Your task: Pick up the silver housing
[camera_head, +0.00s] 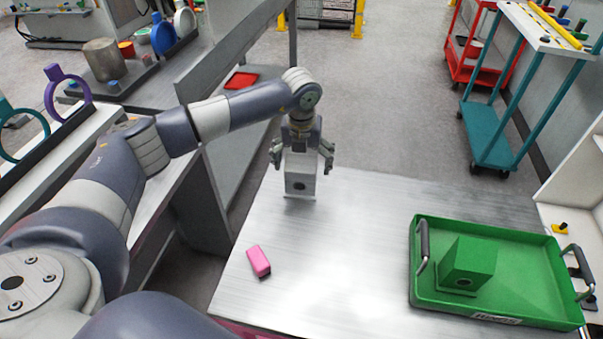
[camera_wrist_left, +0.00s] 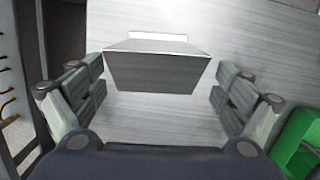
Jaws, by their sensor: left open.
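The silver housing (camera_head: 300,178) stands upright near the far left edge of the metal table, a block on a thin base plate with a dark round hole in its front. My left gripper (camera_head: 302,155) points down above it, with one finger on each side of its upper part. In the left wrist view the housing (camera_wrist_left: 155,70) lies between the two spread fingers of the gripper (camera_wrist_left: 158,92), with a visible gap on both sides. The gripper is open and empty. My right gripper is in neither view.
A pink block (camera_head: 258,261) lies on the table (camera_head: 350,250) nearer the front. A green tray (camera_head: 540,295) with two handles holds a green housing (camera_head: 468,264) at the right. The table between them is clear. A grey bench and railing stand along the left.

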